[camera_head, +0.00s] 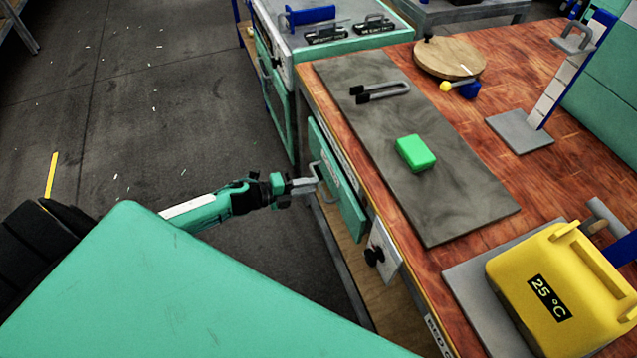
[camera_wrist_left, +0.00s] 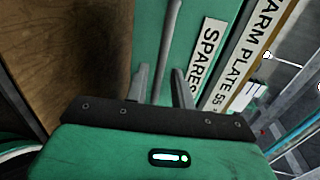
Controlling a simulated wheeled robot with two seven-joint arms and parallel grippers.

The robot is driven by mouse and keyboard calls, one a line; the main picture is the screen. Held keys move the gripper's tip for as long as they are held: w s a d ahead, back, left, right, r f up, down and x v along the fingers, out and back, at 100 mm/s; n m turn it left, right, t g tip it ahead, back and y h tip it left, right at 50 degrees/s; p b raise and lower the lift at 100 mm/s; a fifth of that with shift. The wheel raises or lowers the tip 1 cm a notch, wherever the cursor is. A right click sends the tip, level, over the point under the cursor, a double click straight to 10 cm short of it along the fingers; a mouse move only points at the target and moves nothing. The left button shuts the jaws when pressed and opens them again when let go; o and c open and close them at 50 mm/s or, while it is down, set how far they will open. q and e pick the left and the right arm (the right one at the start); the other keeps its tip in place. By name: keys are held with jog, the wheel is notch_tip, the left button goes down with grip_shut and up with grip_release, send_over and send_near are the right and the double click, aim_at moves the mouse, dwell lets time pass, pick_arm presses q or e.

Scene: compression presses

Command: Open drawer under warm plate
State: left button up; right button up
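The warm plate (camera_head: 455,205) is a flat grey slab on the wooden bench. Below it, in the bench front, is a green drawer (camera_head: 345,205) that looks shut. In the left wrist view its front (camera_wrist_left: 200,15) carries a SPARES label, beside a strip reading WARM PLATE 55 (camera_wrist_left: 240,80). A grey bar handle (camera_wrist_left: 170,40) stands out from the drawer front. My left gripper (camera_head: 312,184) is at this handle. In the wrist view its two fingers (camera_wrist_left: 161,88) are apart, one on each side of the bar, with small gaps visible. My right gripper is not in view.
On the warm plate lie a green block (camera_head: 416,153) and a dark U-shaped handle (camera_head: 380,92). A yellow 25 °C press block (camera_head: 565,290) stands at the lower right. A green cabinet (camera_head: 340,45) adjoins behind. The floor (camera_head: 130,110) at left is clear.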

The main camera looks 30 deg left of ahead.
pick_arm(q)
jog(key=shift+x, duration=1.8)
jog(key=shift+c, duration=0.3)
grip_shut()
